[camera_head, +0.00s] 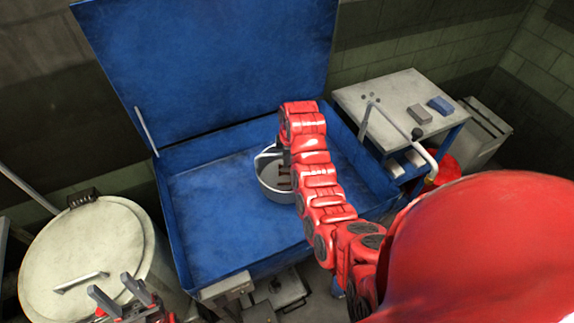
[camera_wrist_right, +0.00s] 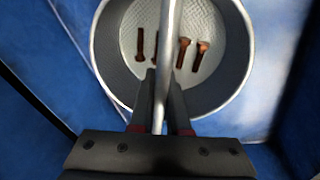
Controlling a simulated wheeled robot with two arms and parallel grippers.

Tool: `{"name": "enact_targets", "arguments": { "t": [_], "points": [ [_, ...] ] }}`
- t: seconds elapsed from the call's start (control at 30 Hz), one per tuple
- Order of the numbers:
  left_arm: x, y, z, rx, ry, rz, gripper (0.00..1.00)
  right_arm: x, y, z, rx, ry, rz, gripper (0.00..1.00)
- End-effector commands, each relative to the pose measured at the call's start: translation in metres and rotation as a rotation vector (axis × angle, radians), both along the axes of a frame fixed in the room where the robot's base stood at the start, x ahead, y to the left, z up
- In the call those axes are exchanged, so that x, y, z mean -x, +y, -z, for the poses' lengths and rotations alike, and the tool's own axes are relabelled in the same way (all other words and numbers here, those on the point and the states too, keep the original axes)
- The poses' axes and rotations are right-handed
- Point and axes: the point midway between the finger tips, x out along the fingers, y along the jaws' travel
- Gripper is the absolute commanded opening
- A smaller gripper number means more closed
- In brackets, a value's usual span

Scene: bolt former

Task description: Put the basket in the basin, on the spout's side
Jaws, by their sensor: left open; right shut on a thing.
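The basket (camera_head: 275,188) is a round grey metal pail with several rusty bolts inside. It is inside the blue basin (camera_head: 205,220), right of the middle and towards the back. My right gripper (camera_head: 285,150) is above it. In the right wrist view my right gripper (camera_wrist_right: 160,88) is shut on the basket's handle, with the basket (camera_wrist_right: 244,72) below. I cannot tell whether the basket touches the basin floor. My left gripper (camera_head: 120,292) is open and empty at the lower left.
The basin's blue lid (camera_head: 205,75) stands open behind. A round lidded drum (camera_head: 85,250) is at the left. The basin's left half is clear.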

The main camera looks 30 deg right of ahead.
Motion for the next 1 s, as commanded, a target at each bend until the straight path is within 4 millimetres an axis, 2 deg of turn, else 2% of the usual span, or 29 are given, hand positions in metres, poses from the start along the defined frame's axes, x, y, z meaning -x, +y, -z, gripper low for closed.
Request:
{"name": "enact_targets", "arguments": {
  "t": [0.23,0.37,0.53,0.73,0.77,0.9,0.93,1.0],
  "points": [
    [0.000,0.000,-0.006,0.000,0.000,0.000,0.50,-0.005,-0.008,0.000,0.001,-0.002,0.001,0.00],
    [0.000,0.000,-0.020,0.000,0.000,0.000,0.50,-0.003,-0.006,0.014,-0.001,0.002,0.001,0.00],
    [0.000,0.000,-0.026,0.000,0.000,0.000,0.50,-0.004,-0.007,0.032,0.001,0.000,0.001,0.00],
    [0.000,0.000,-0.025,0.000,0.000,0.000,0.50,-0.004,-0.006,0.036,0.001,-0.002,0.000,0.00],
    [0.000,0.000,-0.025,0.000,0.000,0.000,0.50,-0.004,-0.006,0.036,0.001,-0.002,0.001,0.16],
    [0.000,0.000,-0.025,0.000,0.000,0.000,0.50,-0.004,-0.006,0.036,0.001,-0.002,0.000,0.41],
    [0.000,0.000,-0.025,0.000,0.000,0.000,0.50,-0.004,-0.006,0.036,0.001,-0.002,0.000,0.44],
    [0.000,0.000,-0.025,0.000,0.000,0.000,0.50,-0.004,-0.006,0.036,0.001,-0.002,0.000,0.44]
  ]
}}
